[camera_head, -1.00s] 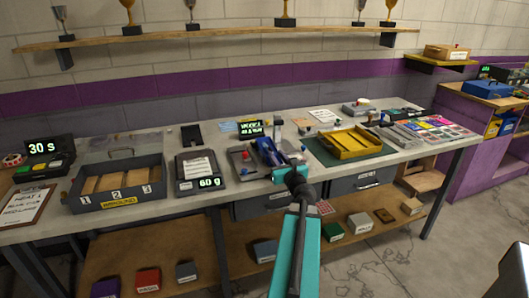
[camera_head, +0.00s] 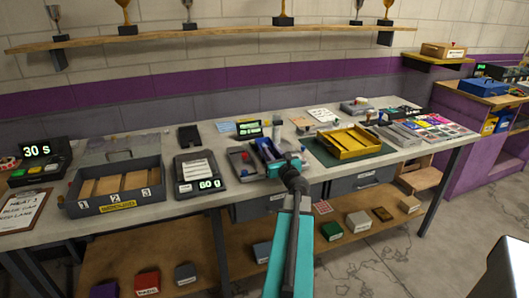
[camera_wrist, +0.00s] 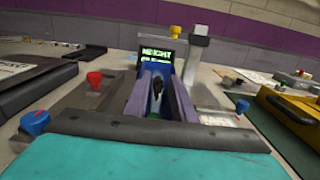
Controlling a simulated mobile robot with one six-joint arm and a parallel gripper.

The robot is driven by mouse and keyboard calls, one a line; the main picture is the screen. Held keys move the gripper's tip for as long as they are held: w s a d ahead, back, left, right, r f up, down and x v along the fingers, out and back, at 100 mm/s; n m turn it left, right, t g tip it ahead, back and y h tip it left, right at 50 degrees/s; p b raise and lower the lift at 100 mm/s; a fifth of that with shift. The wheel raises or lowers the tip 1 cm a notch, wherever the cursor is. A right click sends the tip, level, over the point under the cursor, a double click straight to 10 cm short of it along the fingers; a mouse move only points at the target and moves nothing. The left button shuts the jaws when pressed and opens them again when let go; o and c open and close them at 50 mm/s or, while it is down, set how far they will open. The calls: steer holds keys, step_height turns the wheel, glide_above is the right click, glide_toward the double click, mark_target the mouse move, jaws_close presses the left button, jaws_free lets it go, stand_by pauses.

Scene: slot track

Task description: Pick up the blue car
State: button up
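My gripper (camera_head: 264,150) reaches over the bench to a grey fixture with a small lit display (camera_head: 249,128). In the wrist view its two lilac-grey fingers (camera_wrist: 157,76) are apart and point forward at the fixture. A small blue shape, seemingly the blue car (camera_wrist: 155,67), shows between and beyond the fingertips, with a dark part in front of it. Most of it is hidden by the fingers, and contact cannot be made out. In the head view the car cannot be told apart from the bluish fingers.
A red knob (camera_wrist: 94,78) and a blue knob (camera_wrist: 35,122) stand left of the fingers. A grey post (camera_wrist: 196,55) rises just right. A yellow tray (camera_head: 348,141) lies right on a green mat. A scale (camera_head: 201,172) and a numbered box (camera_head: 118,200) stand left.

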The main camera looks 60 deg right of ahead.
steer(key=shift+w, duration=0.15)
stand_by(0.4)
jaws_close()
steer(key=shift+r, duration=0.15)
